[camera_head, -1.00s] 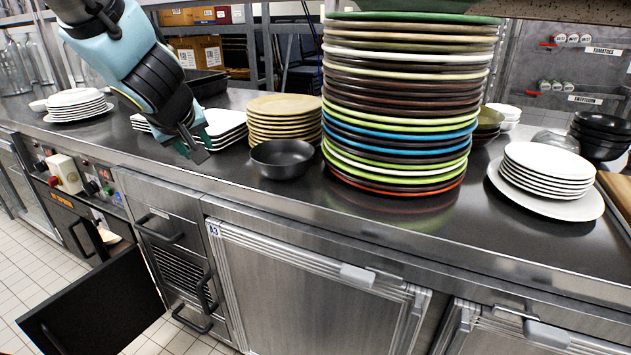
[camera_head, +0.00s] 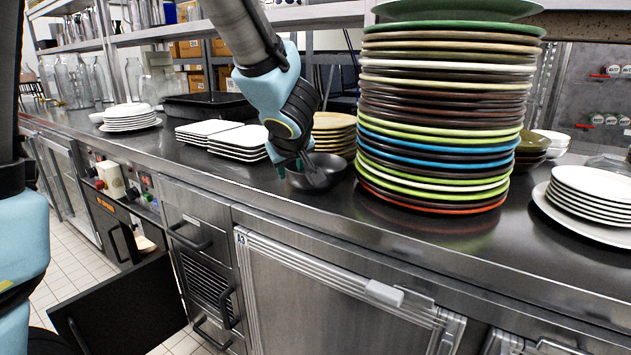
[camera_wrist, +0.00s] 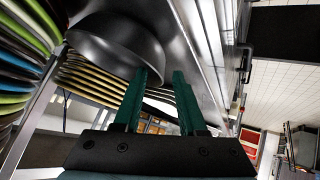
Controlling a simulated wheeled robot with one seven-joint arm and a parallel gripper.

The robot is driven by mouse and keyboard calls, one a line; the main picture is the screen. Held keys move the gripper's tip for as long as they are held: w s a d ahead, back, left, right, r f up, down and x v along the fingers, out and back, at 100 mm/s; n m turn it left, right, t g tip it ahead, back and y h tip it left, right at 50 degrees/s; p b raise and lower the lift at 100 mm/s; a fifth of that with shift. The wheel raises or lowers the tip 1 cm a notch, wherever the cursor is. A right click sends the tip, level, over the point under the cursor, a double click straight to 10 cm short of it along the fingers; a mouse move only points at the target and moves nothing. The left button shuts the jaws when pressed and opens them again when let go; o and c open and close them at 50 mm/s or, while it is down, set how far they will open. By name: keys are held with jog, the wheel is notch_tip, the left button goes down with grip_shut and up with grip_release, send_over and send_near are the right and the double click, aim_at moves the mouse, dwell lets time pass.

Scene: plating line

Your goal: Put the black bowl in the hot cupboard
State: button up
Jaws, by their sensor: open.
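The black bowl (camera_head: 335,172) sits on the steel counter, left of the tall plate stack. My gripper (camera_head: 304,172) is open and points down at the bowl's left side in the head view, hiding part of it. In the wrist view the bowl (camera_wrist: 115,42) lies just beyond the fingertips, and one finger of my gripper (camera_wrist: 164,78) overlaps its edge. I cannot tell whether it touches. The hot cupboard (camera_head: 113,228) is under the counter at the left, with an orange label. Its dark door (camera_head: 125,310) hangs open, and something pale shows inside.
A tall stack of coloured plates (camera_head: 440,120) stands close right of the bowl. Tan plates (camera_head: 335,123) are behind it, and square white plates (camera_head: 238,141) are to the left. The counter's front strip is clear. The open door juts over the floor.

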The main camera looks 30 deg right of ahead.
aim_at(288, 170)
jog(key=b+x, duration=0.1)
jog(key=x, duration=0.3)
jog(key=shift+w+a+b, duration=0.15)
jog(key=shift+w+b, duration=0.2)
jog(key=shift+w, duration=0.2)
jog(key=shift+r, duration=0.1)
jog(key=shift+c, duration=0.4)
grip_shut()
dwell(0.3)
